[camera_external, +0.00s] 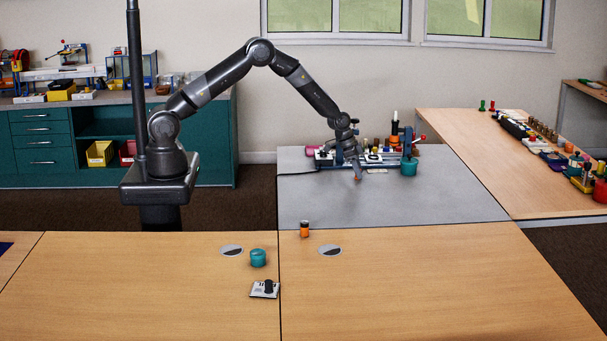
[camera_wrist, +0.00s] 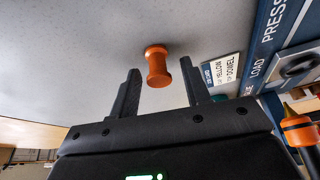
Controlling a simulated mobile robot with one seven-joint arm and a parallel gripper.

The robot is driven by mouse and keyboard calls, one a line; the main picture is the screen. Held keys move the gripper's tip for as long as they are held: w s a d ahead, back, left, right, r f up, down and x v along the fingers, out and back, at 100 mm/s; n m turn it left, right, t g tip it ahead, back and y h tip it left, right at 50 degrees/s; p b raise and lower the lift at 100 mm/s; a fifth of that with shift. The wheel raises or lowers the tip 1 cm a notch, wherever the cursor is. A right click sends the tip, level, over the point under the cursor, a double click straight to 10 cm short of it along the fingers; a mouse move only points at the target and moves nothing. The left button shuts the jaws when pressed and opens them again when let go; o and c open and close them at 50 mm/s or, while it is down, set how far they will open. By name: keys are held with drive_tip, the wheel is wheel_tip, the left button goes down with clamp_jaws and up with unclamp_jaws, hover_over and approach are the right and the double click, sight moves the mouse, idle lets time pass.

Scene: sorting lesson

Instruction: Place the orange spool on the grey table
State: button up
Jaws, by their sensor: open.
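The orange spool (camera_wrist: 158,68) shows in the wrist view against the grey table (camera_wrist: 80,45), between and slightly beyond my fingertips, with a gap on each side. My gripper (camera_wrist: 160,78) is open and holds nothing. In the external view my gripper (camera_external: 356,171) points down low over the grey table (camera_external: 400,205), near its back part.
A blue-framed press station (camera_wrist: 265,60) with a "yellow dowel" label (camera_wrist: 222,70) is close on the right. An orange-black object (camera_wrist: 299,128) stands beside it. A teal pot (camera_external: 409,166) is right of my gripper. The front of the grey table is clear.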

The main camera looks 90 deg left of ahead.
drive_tip(key=d+v, duration=0.1)
drive_tip(key=v, duration=1.1)
drive_tip(key=s+d+r, duration=0.4)
drive_tip(key=s+r, duration=0.5)
drive_tip(key=r, duration=0.2)
drive_tip(key=s+d+r, duration=0.3)
drive_tip(key=s+r, duration=0.7)
drive_tip(key=s+d+r+n, duration=0.1)
drive_tip(key=s, duration=1)
drive_tip(key=s+d+r+n+t, duration=0.1)
drive_tip(key=s+d+r, duration=0.1)
drive_tip(key=s, duration=1)
drive_tip(key=shift+s+d+y, duration=0.15)
drive_tip(key=shift+s+y, duration=0.05)
drive_tip(key=shift+y, duration=0.2)
